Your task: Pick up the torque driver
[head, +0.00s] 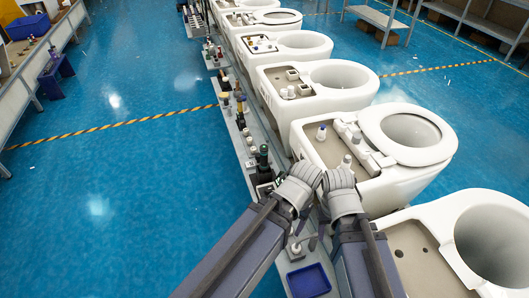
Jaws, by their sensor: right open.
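Several upright hand tools stand on the narrow grey rail along the left side of the toilet line. The nearest is a dark tool with a greenish top (263,155), just beyond and left of my grippers; I cannot tell whether it is the torque driver. Farther along is a yellow-handled tool (240,104). My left gripper (304,174) and my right gripper (338,178) are side by side above the rail and the edge of a toilet. The right one is open, with nothing visible in it. The left one's jaws cannot be made out. My arms hide part of the rail.
A row of white toilets runs along the right; the nearest with a seat ring (410,132) is just beyond my grippers. A blue tray (308,281) lies on the rail below. A workbench with a blue bin (28,26) is far left.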

